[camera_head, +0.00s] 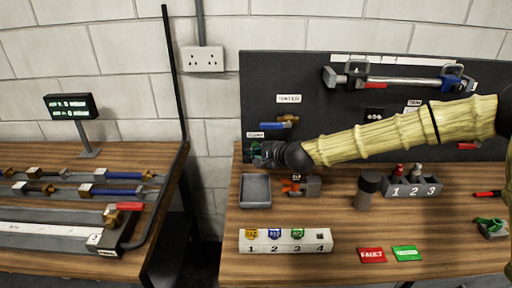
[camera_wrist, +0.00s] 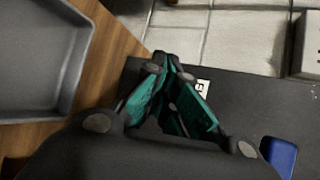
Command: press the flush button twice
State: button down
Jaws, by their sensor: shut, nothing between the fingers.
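My gripper (camera_head: 257,152) reaches to the lower left of the dark upright panel (camera_head: 310,85), under a small white label (camera_head: 256,134) whose text is too small to read. In the wrist view its teal fingers (camera_wrist: 168,62) are closed together with nothing seen between them. The fingertips are near the panel's edge; I cannot tell whether they touch it. I cannot make out the flush button in either view; it may be hidden by the gripper.
A blue-handled valve (camera_head: 274,126) sits on the panel just above right of the gripper. An empty grey tray (camera_head: 256,204) is below it, on the wooden bench (camera_head: 340,270). A numbered block (camera_head: 285,246) and a grey-black cylinder (camera_head: 368,190) stand nearby.

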jog(key=shift+s, duration=2.5)
